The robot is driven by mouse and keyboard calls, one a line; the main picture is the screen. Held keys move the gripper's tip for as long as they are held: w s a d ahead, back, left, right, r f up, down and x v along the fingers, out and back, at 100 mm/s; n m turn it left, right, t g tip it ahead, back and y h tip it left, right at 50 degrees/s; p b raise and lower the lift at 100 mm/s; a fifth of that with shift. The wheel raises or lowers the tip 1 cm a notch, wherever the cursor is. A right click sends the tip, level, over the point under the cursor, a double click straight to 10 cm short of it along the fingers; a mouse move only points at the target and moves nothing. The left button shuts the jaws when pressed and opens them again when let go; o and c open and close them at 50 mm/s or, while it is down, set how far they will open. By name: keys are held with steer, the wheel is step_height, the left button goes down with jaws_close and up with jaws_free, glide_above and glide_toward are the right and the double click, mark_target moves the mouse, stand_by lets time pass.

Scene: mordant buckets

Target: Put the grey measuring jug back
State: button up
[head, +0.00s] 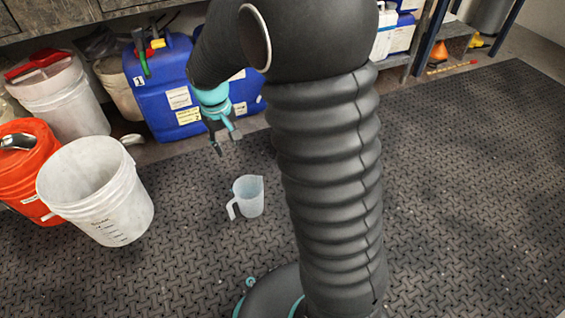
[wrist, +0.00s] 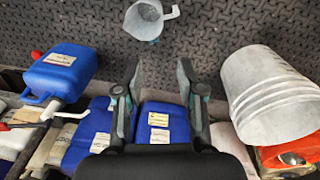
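The grey measuring jug (head: 250,196) stands upright on the dark rubber mat (head: 470,200), with its handle to the lower left in the head view. In the wrist view the jug (wrist: 146,22) is at the top, beyond my fingertips and apart from them. My gripper (head: 228,144) is in the air above and behind the jug in the head view. In the wrist view my gripper (wrist: 160,75) has its two fingers spread with nothing between them. My arm hides part of the scene in the head view.
A white bucket (head: 135,207) and an orange bucket (head: 32,165) stand at the left. A lidded white bucket (head: 62,108) is behind them. Blue canisters (head: 158,75) stand along the shelf at the back. The mat at the right is clear.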

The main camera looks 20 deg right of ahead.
steer(key=s+d+r+m+t, duration=0.1)
steer(key=s+d+r+t, duration=0.15)
steer(key=s+r, duration=0.8)
steer(key=s+d+r+t, duration=0.1)
steer(key=s, duration=0.5)
steer(key=s+d+r+m+t, duration=0.1)
steer(key=s+d+r, duration=0.1)
steer(key=s, duration=0.5)
steer(key=shift+s+r+y, duration=0.3)
steer(key=shift+t, duration=0.25)
step_height(320, 180, up, 7)
steer(key=p, duration=0.7)
